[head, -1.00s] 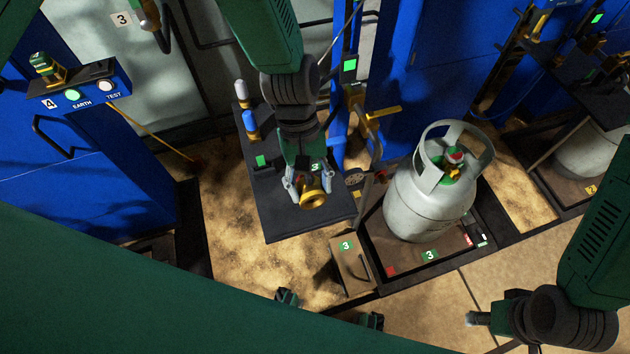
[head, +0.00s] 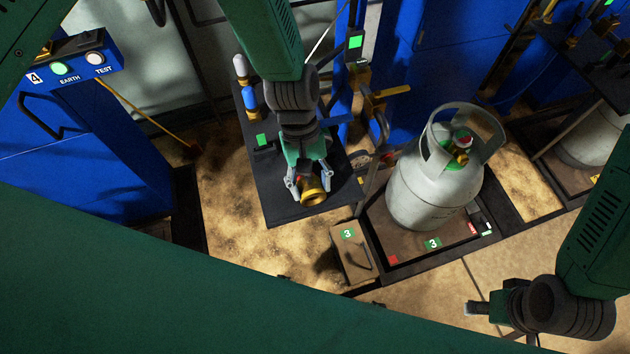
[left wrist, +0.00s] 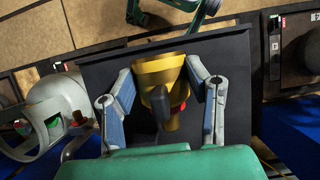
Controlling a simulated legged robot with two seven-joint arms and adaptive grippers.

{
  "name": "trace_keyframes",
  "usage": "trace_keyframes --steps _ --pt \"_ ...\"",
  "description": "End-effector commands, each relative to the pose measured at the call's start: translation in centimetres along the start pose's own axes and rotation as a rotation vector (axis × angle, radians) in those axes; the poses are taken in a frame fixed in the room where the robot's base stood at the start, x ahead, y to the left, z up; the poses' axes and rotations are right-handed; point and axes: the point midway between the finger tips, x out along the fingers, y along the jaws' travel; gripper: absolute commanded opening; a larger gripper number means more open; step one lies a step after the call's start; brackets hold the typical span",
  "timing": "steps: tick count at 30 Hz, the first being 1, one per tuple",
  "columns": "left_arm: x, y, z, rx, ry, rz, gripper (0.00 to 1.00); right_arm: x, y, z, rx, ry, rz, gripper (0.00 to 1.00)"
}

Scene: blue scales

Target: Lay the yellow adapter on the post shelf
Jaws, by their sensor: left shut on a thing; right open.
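The yellow adapter (head: 311,192) is brass-coloured with a wide flared end. My left gripper (head: 307,186) is shut on it, over the dark post shelf (head: 280,212). In the left wrist view the adapter (left wrist: 160,75) sits between both fingers of my left gripper (left wrist: 165,95), flared end away from the palm, with the shelf (left wrist: 110,65) behind it. I cannot tell whether the adapter touches the shelf. My right gripper (head: 474,309) is open at the lower right, apart from the shelf.
A grey gas cylinder (head: 425,190) stands in a tray right of the shelf. A small box marked 3 (head: 351,252) sits in front. The shelf's front part looks clear.

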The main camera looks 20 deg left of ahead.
Motion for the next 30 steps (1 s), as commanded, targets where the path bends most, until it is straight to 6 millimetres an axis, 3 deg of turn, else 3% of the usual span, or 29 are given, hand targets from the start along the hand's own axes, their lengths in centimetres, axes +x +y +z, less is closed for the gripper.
trace_keyframes --steps 5,6,8,20,30 --pt "0.0 0.3 0.2 0.000 0.003 -0.003 0.10 0.0 0.0 0.0 -0.001 0.000 0.000 0.41" --pt "0.0 0.3 0.2 0.000 0.003 -0.004 0.50 0.0 0.0 0.0 -0.001 0.000 0.000 0.41" --pt "0.0 0.4 0.3 0.000 0.003 -0.004 0.67 0.0 0.0 0.0 0.000 0.000 0.000 0.41" --pt "-0.6 0.2 0.1 0.000 0.003 -0.001 0.67 -0.1 -0.1 0.2 0.000 0.002 0.002 0.41" --pt "-7.2 0.7 0.3 0.000 0.008 -0.003 0.67 -0.1 0.0 0.2 0.000 0.003 0.000 0.41"
